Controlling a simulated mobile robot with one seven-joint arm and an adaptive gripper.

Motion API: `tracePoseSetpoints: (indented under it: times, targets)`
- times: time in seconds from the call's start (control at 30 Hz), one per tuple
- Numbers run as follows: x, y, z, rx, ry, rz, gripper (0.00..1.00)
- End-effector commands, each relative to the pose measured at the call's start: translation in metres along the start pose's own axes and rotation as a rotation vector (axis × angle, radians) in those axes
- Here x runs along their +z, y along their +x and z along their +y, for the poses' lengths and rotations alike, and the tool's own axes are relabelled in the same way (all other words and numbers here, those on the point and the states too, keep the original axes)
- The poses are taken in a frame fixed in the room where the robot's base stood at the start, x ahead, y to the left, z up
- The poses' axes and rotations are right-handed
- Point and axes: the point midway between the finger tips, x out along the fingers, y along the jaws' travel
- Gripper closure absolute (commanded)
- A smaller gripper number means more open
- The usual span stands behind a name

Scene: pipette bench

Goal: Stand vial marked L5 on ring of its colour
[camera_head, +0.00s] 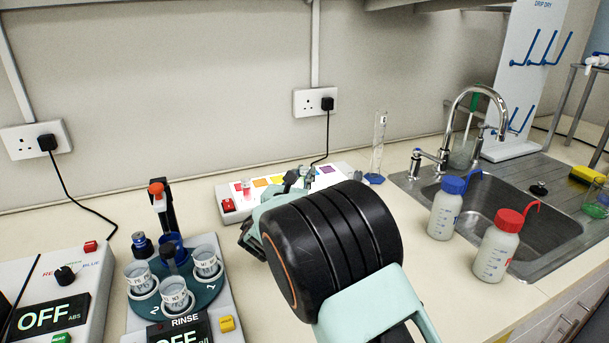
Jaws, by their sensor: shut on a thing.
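My gripper (296,177) is mostly hidden behind my wrist, over a long white panel (238,213) at the back of the bench. Only some dark finger parts show, and they are shut. What they hold is hidden, so I cannot read a mark L5. The panel carries a row of coloured patches, with orange (261,183), yellow and purple (327,169) in view. I cannot make out ring shapes on them. A small clear vial-like thing with pink-red in it (246,188) stands near the panel's left end. My arm covers the panel's middle front.
Left of my arm, a rinse unit (228,310) holds several labelled white cups on a round carousel. An OFF-display unit (97,290) stands further left. A blue-capped bottle (445,212) and a red-capped bottle (497,252) stand before the sink (535,222). A glass cylinder (378,150) stands right of the panel.

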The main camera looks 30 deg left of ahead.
Motion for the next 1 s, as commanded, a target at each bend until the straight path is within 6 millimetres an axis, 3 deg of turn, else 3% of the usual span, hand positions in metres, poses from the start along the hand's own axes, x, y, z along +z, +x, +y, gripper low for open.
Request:
tracePoseSetpoints:
  times: [0.27, 0.3, 0.43, 0.83, 1.0]
  targets:
    - [-0.003, 0.0, 0.0, 0.0, 0.001, -0.001, 1.0]
    - [-0.002, 0.0, 0.0, 0.0, 0.001, -0.001, 0.82]
    - [-0.002, 0.0, 0.0, 0.0, 0.001, -0.001, 0.67]
    - [0.004, 0.0, 0.0, 0.0, 0.001, -0.002, 0.66]
    - [0.002, -0.026, 0.002, 0.003, 0.0, 0.0, 0.66]
